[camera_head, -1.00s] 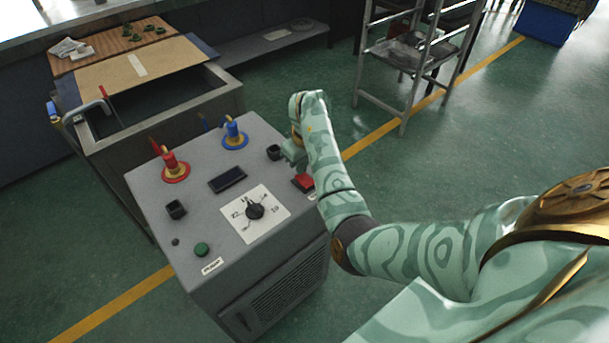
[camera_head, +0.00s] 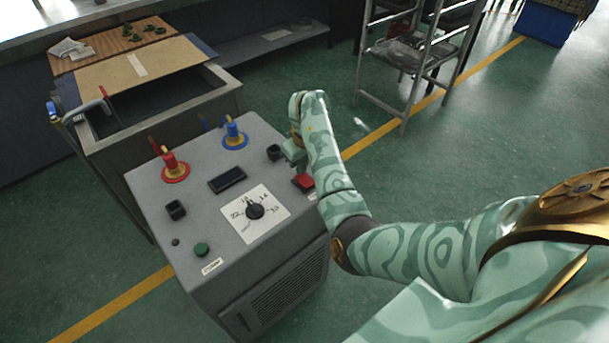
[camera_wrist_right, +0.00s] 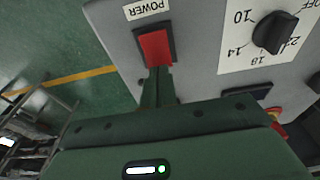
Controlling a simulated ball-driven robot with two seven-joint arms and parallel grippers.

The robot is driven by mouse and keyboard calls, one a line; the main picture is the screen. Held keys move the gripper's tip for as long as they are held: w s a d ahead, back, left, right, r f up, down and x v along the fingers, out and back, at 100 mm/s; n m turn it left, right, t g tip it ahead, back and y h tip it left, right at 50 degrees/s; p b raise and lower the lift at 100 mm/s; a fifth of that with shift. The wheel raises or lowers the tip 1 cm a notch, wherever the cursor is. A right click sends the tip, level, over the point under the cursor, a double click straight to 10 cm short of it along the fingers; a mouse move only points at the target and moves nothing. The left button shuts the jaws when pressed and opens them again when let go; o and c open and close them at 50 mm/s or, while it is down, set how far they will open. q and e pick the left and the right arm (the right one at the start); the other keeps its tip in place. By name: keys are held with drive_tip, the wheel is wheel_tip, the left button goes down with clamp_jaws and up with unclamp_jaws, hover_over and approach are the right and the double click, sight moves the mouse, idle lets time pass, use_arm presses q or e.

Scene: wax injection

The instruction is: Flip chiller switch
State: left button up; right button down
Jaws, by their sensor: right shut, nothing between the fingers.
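The chiller (camera_head: 205,232) is a grey box with controls on its sloped top. Its red power switch (camera_head: 303,182) sits at the top's right edge. In the right wrist view the switch (camera_wrist_right: 156,47) lies in a black frame beside a "POWER" label (camera_wrist_right: 146,9). My right gripper (camera_wrist_right: 159,73) is shut and empty, with its fingertips at the switch's near edge; they look to be touching it. In the head view my right gripper (camera_head: 294,160) is partly hidden by its own wrist. My left gripper is not in view.
The chiller top also bears a black dial (camera_head: 255,211), a green button (camera_head: 202,249), a red valve (camera_head: 172,165) and a blue valve (camera_head: 234,136). An open tank (camera_head: 160,125) stands behind. A metal rack (camera_head: 405,60) stands at the back right. Green floor is clear right of the chiller.

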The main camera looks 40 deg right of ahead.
sight(302, 177)
drive_tip(key=shift+f+b, duration=0.75)
drive_tip(key=shift+f, duration=0.2)
idle(0.6)
drive_tip(key=shift+r+p, duration=2.2)
drive_tip(key=shift+r, duration=1.35)
drive_tip(key=shift+s+f, duration=0.1)
drive_tip(key=shift+f, duration=0.05)
